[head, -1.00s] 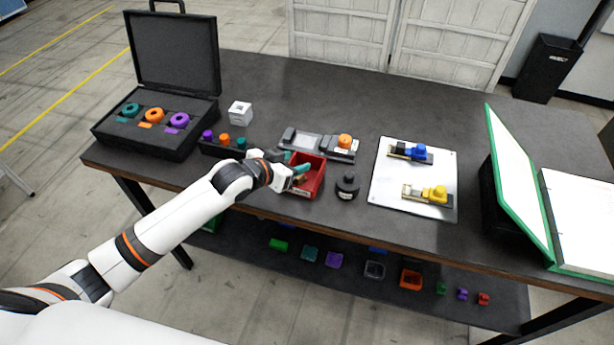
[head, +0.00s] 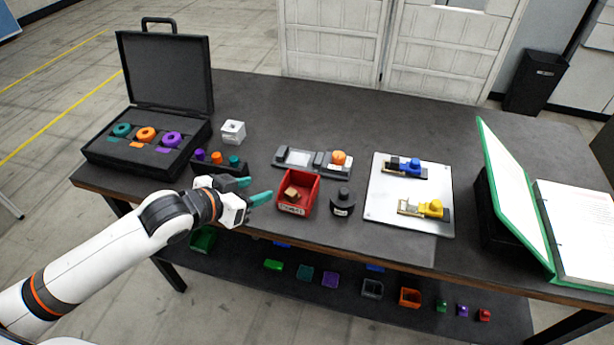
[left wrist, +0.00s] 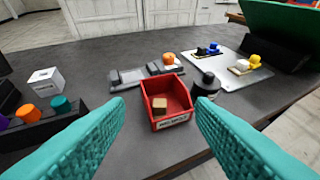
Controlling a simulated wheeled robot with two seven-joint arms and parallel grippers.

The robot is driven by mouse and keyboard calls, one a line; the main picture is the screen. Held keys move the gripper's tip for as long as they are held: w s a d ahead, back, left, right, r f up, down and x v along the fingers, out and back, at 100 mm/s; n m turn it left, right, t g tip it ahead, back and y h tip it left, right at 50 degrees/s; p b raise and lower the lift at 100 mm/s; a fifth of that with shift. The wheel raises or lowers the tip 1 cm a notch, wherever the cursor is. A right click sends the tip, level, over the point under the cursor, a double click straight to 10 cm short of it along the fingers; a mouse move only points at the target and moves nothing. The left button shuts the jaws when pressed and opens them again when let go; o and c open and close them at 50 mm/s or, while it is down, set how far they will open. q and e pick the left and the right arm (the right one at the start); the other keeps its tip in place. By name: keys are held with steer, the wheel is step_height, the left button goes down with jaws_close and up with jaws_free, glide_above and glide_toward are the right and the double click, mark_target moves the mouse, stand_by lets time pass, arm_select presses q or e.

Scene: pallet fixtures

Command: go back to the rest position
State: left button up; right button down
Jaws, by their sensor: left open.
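My left gripper (head: 256,190) is open with teal fingers, above the table's front edge, just left of the red bin (head: 311,190). In the left wrist view its two fingers (left wrist: 160,135) are spread wide with nothing between them, and the red bin (left wrist: 179,91) lies ahead beyond the tips. A small brown block (head: 292,194) lies inside the bin, and it also shows in the left wrist view (left wrist: 159,105). My right gripper is not in either view.
On the table (head: 262,110) are an open black case (head: 95,155), a white cube (head: 233,132), a rack of coloured pegs (head: 222,168), a grey fixture (head: 296,158), a black round weight (head: 342,203), a white plate (head: 385,205) and a green binder (head: 548,255).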

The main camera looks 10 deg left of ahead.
arm_select(q)
steer(key=s+d+f+n+g+y, duration=0.1)
steer(key=s+f+g+y, duration=0.15)
steer(key=s+f, duration=0.4)
steer(key=s+f+n+g+y, duration=0.1)
steer(key=s+f+g, duration=0.2)
steer(key=s, duration=0.6)
steer(key=s+d+f+n+g+y, duration=0.1)
steer(key=s+f+g+y, duration=0.1)
steer(key=s+f, duration=0.35)
step_height(320, 180, down, 23)
steer(key=s+g, duration=0.1)
steer(key=s, duration=0.1)
steer(key=s+a+f+g, duration=0.1)
steer(key=s+a+f, duration=0.2)
steer(key=s+f, duration=1.4)
steer(key=shift+a+f+b, duration=0.2)
steer(key=shift+f+b, duration=0.1)
steer(key=shift+f, duration=0.4)
steer(key=shift+s+g, duration=0.1)
steer(key=shift+g, duration=0.15)
